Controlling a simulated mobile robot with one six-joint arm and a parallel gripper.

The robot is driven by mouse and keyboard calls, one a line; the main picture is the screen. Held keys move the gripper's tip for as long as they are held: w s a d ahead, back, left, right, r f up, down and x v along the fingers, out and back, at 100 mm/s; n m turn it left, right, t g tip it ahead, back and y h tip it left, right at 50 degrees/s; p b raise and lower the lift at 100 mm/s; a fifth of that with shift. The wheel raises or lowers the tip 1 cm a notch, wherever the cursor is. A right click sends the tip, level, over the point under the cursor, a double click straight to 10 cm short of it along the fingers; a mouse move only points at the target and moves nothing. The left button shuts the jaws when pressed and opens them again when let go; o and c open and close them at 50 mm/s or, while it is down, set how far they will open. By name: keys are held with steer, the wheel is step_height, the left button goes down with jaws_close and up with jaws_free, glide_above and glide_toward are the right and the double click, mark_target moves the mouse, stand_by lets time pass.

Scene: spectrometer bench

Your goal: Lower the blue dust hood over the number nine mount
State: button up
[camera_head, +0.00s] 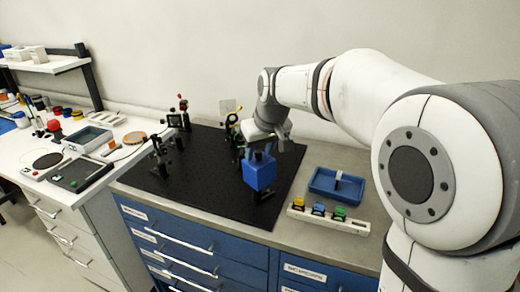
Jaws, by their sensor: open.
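The blue dust hood (260,174) is a box with a small knob on top. It is upright near the front right of the black breadboard (190,190). A dark base (263,197) shows just below the hood; the rest of what is under it is hidden. I cannot read a number on any mount. My gripper (257,152) is open at the top of the hood, around or just above its knob. At this size I cannot tell whether the fingers touch it.
Several black optical mounts (160,157) stand on the breadboard to the left and behind. A blue tray (336,186) and a white rack with coloured pieces (328,218) are to the right. A cluttered white bench (85,140) is at the left.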

steer(key=v, duration=0.7)
steer(key=shift+s+r, duration=0.15)
steer(key=shift+r, duration=0.2)
steer(key=s+d+f+m, duration=0.2)
steer(key=s+d+f, duration=0.3)
steer(key=s, duration=0.2)
steer(key=s+d+f+m+h, duration=0.1)
steer(key=s+d+f+m, duration=0.1)
steer(key=s+d+f, duration=0.3)
steer(key=s+d+f+m+g+h, duration=0.1)
steer(key=s+d+f, duration=0.4)
steer(key=s, duration=0.5)
steer(key=shift+s+d+m, duration=0.25)
steer(key=shift+s+m, duration=0.1)
steer(key=shift+m, duration=0.05)
steer(key=shift+f, duration=0.1)
